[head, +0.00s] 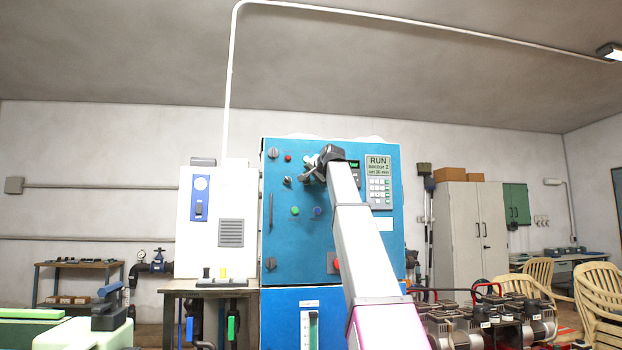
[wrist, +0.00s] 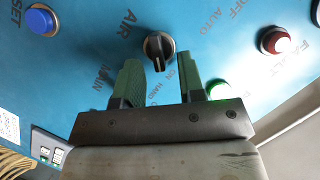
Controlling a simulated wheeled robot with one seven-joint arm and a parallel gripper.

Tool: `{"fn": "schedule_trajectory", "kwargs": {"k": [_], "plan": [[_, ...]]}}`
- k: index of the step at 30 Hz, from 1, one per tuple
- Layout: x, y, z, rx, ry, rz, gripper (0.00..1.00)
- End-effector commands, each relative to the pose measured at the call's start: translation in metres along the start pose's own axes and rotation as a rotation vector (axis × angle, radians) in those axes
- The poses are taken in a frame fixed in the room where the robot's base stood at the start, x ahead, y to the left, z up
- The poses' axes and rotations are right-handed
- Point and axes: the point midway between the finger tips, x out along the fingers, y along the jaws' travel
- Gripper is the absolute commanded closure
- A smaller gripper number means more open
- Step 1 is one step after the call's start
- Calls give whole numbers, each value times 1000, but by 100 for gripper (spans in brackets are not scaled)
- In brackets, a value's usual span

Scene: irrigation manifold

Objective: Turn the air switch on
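The air switch (wrist: 158,46) is a black rotary knob on a blue panel, next to the word AIR in the wrist view. Its exact pointer direction is hard to tell. My gripper (wrist: 160,62) faces the panel with its two green fingers apart. The knob shows in the gap between the fingertips, with no finger visibly touching it. In the head view my gripper (head: 325,156) is at the upper part of the blue cabinet (head: 281,240), small and partly hidden by my arm. I cannot tell which knob there is the air switch.
A display keypad (head: 379,182) is right of my arm. A white box (head: 216,222) stands left of the cabinet; pumps (head: 480,322) stand to the right.

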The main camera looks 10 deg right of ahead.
Motion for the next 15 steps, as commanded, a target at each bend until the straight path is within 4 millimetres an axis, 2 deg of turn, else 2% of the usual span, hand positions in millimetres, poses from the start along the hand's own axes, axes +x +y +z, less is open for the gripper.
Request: {"fn": "schedule_trajectory", "kwargs": {"k": [8, 15], "plan": [[-32, 1, 1, 0, 2, 0, 64], [-78, 1, 2, 0, 2, 0, 64]]}}
